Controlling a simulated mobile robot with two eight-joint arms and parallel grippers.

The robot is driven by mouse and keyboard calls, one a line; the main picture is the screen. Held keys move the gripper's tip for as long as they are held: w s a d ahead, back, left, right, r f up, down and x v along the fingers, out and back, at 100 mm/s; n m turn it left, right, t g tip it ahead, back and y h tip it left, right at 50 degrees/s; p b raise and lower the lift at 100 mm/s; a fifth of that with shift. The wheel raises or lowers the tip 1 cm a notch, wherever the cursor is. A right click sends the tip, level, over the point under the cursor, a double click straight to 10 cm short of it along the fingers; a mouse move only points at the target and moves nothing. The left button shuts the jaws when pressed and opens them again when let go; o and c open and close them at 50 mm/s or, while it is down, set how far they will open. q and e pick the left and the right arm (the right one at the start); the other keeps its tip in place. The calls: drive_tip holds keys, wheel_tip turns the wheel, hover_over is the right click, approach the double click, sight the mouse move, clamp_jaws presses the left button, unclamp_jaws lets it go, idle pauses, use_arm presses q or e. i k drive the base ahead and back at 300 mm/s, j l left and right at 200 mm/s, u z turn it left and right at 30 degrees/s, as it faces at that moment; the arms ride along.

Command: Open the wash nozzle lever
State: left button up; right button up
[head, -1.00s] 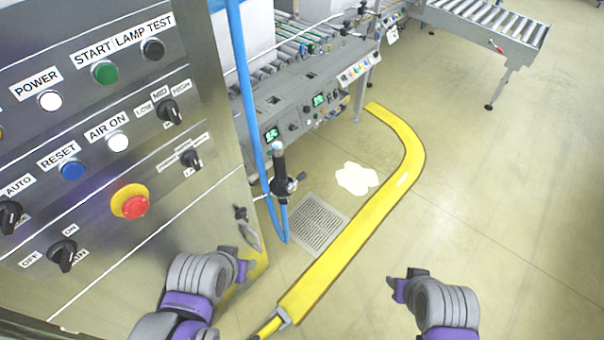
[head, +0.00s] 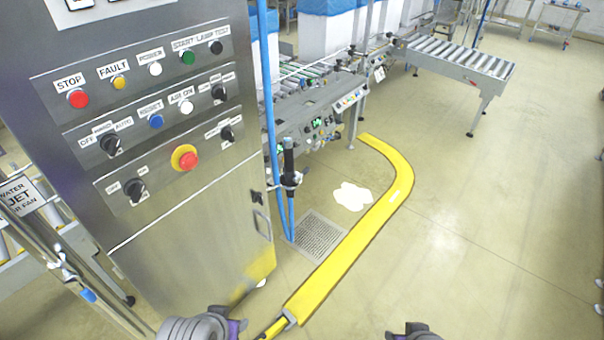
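The wash nozzle (head: 289,172) is a black upright handle with a light tip, on a blue hose (head: 271,130) beside the right edge of the control cabinet. My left gripper (head: 238,326) shows only partly at the bottom edge, below the cabinet and well apart from the nozzle. My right gripper (head: 392,336) is barely in view at the bottom edge, over the floor. The fingers of both are mostly cut off.
The steel control cabinet (head: 190,235) with buttons and knobs fills the left. A yellow floor cable cover (head: 345,262) curves past a drain grate (head: 317,236) and a pale puddle (head: 352,196). Roller conveyors (head: 455,58) stand behind. The floor at right is clear.

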sight(297, 179)
drive_tip(key=k+u, duration=0.1)
drive_tip(key=u, duration=0.35)
drive_tip(key=k+u, duration=0.1)
drive_tip(key=u, duration=0.4)
drive_tip(key=j+u, duration=0.1)
drive_tip(key=u, duration=2.1)
drive_tip(key=l+u, duration=0.15)
drive_tip(key=u, duration=0.2)
drive_tip(key=k+l+u, duration=0.1)
drive_tip(key=u, duration=0.3)
drive_tip(key=k+l+u, duration=0.1)
drive_tip(key=u, duration=0.25)
drive_tip(key=k+l, duration=3.45)
drive_tip(key=k, duration=0.2)
